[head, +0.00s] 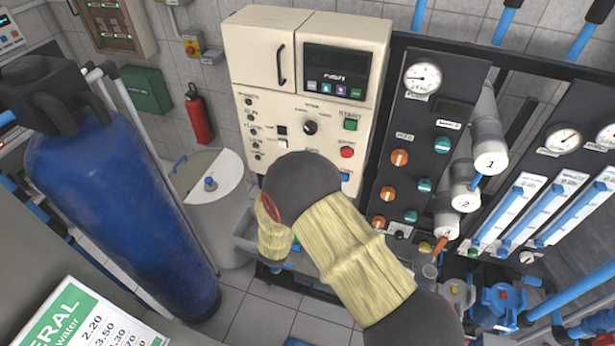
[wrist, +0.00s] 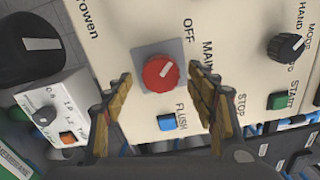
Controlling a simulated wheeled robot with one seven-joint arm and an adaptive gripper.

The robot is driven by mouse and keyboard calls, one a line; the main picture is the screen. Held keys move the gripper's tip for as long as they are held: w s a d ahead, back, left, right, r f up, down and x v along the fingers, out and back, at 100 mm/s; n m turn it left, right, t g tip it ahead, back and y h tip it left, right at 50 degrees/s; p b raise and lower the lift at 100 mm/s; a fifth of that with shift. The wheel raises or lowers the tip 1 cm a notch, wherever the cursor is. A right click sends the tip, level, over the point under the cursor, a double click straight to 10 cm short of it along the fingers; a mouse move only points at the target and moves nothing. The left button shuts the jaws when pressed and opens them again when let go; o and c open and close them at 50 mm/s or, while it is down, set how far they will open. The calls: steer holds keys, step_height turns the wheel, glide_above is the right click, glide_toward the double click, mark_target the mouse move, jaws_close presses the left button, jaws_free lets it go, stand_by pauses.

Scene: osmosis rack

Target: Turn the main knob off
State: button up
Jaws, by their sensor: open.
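The main knob (wrist: 160,73) is a round red knob on a grey square plate on the cream panel, in the wrist view. Its white mark points to the upper right in that view. The label OFF is above right of it and MAIN to its right. My gripper (wrist: 161,78) is open, with one finger on each side of the knob. Gaps show between the fingers and the knob; I cannot tell how far the tips are from the panel. In the head view my arm hides the main knob and the fingers.
The cream cabinet (head: 265,45) also bears a black mode knob (wrist: 287,47), a green start button (wrist: 277,101) and a blue flush button (wrist: 166,122) close to my gripper. A dark gauge panel (head: 432,90) stands to its right, a blue tank (head: 120,190) to its left.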

steer(key=v, duration=1)
steer(key=shift+s+a, duration=0.15)
steer(key=shift+s, duration=0.05)
